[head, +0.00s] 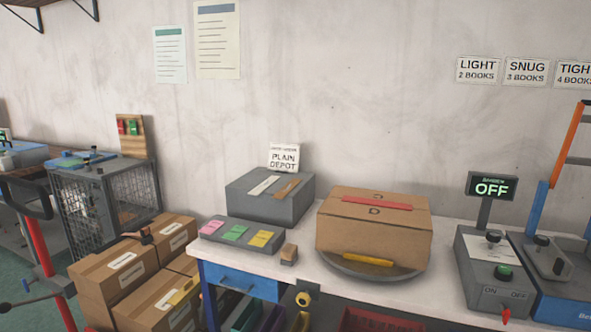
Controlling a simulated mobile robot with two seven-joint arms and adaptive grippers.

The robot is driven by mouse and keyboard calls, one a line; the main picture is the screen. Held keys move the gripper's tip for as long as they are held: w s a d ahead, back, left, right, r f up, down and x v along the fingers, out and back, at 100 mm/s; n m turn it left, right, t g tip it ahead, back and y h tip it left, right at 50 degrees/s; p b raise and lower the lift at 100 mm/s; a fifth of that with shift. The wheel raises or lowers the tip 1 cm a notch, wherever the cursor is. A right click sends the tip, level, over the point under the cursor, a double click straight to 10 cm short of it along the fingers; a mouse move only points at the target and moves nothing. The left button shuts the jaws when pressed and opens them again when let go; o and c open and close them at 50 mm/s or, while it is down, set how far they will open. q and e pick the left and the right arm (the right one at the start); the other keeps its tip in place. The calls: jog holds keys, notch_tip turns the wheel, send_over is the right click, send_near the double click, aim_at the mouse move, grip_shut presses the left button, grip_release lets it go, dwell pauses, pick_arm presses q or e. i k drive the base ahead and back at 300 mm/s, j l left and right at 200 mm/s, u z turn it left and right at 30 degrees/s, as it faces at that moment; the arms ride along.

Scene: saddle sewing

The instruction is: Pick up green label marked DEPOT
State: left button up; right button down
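A green label (235,232) lies on a low grey tray (212,242) near the left end of the white workbench (300,277). It sits between a pink label (212,227) and a yellow label (261,238). Any print on the labels is too small to read. Neither of my grippers is in view.
A grey block (258,207) carrying two strips stands behind the tray, below a PLAIN DEPOT sign (284,158). A small brown block (289,254) is right of the tray. A cardboard box (345,234) sits on a round plate. Cartons (113,273) are stacked left of the bench.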

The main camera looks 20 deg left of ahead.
aim_at(234, 234)
jog(key=i+j+u, duration=0.55)
jog(key=i+u, duration=0.4)
jog(key=k, duration=0.1)
